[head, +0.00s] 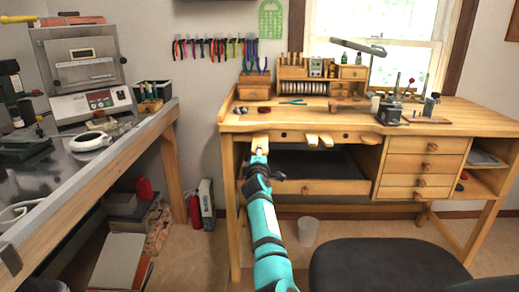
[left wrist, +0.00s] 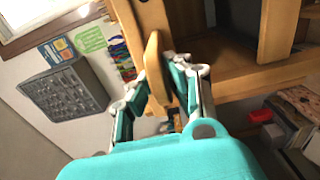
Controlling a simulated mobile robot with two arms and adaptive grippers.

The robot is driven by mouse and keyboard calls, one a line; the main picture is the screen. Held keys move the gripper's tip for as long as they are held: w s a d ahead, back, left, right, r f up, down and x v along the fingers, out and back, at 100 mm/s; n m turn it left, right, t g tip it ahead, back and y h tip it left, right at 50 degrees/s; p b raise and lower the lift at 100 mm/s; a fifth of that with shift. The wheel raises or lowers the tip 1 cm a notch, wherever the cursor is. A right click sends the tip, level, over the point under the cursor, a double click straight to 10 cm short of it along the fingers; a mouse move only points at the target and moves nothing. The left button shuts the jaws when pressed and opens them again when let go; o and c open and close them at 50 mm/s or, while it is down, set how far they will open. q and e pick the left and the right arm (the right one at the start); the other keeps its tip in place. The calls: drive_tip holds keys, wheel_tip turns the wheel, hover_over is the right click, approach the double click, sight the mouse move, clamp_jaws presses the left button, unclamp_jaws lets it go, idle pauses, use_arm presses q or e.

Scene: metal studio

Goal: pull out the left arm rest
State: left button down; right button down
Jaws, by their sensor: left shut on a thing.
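The left arm rest (head: 261,139) is a small pale wooden board at the left end of the workbench's front rail. It juts forward from the rail. My left gripper (head: 258,152) is at its front end, with my teal arm reaching up from below. In the left wrist view, the arm rest (left wrist: 155,68) is a tan wooden piece between the two fingers of my left gripper (left wrist: 160,92), which is shut on it. How far the board goes into the rail is hidden. My right gripper is in neither view.
The wooden workbench (head: 330,126) has drawers at the right and an open dark tray (head: 310,165) under the top. A black chair (head: 385,265) stands in front at the right. A metal-topped side bench (head: 110,145) is at the left. A white bin (head: 308,231) stands underneath.

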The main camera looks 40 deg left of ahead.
use_arm(q)
drive_tip(key=shift+s+d, duration=0.15)
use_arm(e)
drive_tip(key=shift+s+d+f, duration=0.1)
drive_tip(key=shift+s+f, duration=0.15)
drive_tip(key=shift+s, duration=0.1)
use_arm(q)
drive_tip(key=c, duration=1.3)
unclamp_jaws()
drive_tip(key=shift+v, duration=3.75)
